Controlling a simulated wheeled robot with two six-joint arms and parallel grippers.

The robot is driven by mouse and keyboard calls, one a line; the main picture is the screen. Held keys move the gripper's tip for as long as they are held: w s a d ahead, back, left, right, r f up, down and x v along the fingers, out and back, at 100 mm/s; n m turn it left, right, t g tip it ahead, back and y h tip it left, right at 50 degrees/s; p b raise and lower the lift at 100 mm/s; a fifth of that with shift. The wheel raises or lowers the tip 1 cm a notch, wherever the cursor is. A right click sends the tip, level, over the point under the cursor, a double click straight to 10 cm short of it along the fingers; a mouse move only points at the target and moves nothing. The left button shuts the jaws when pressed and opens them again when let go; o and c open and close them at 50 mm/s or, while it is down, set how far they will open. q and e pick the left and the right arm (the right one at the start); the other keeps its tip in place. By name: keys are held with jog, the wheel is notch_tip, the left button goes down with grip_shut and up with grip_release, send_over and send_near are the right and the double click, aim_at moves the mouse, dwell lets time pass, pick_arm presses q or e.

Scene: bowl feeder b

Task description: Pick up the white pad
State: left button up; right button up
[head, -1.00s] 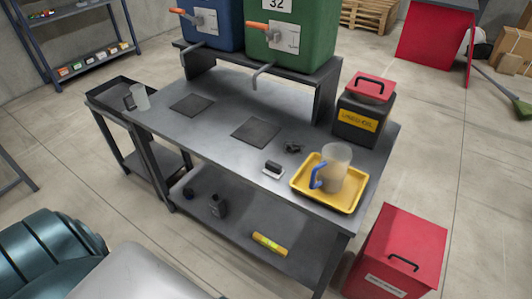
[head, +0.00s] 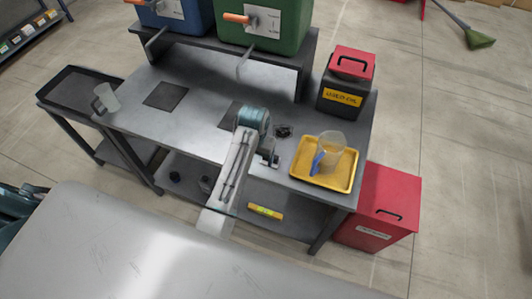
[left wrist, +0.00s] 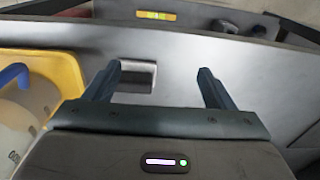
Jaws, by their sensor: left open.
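The white pad (left wrist: 137,75) shows in the left wrist view as a small pale grey block with a darker edge, on the grey bench top near its edge. It lies between my left gripper's two fingers, close to the left-hand finger in that view. My left gripper (left wrist: 158,78) is open and nothing is clamped in it; I cannot tell whether a finger touches the pad. In the head view my left gripper (head: 268,160) is over the bench, left of the yellow tray, and largely hides the pad. My right gripper is not in view.
A yellow tray (head: 299,174) with a clear jug (head: 331,146) stands right of the gripper. A small dark object (head: 284,131) lies just behind. A black box with red lid (head: 352,65) is at the back right. The bench's left part is mostly clear.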

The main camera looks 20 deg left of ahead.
pick_arm(q)
jog(key=shift+g, duration=0.3)
jog(key=w+d+r, duration=0.1)
jog(key=r, duration=0.1)
jog(key=w+d+r, duration=0.1)
jog(key=w, duration=0.1)
jog(key=w+d+r+p, duration=0.1)
jog(key=r, duration=0.1)
jog(key=shift+w+d+r, duration=0.15)
jog(key=shift+w+r, duration=0.15)
jog(key=shift+w, duration=0.05)
notch_tip(320, 180, down, 5)
jog(key=shift+r+p, duration=0.2)
jog(key=shift+p, duration=0.4)
jog(key=shift+s+f+p, duration=0.1)
jog(key=shift+f+p, duration=0.3)
jog(key=shift+f, duration=0.1)
notch_tip(320, 180, down, 4)
jog(key=shift+s+d+r+p, duration=0.1)
jog(key=shift+r+p, duration=0.15)
jog(key=shift+p, duration=0.6)
jog(key=shift+f, duration=0.5)
jog(key=c, duration=0.9)
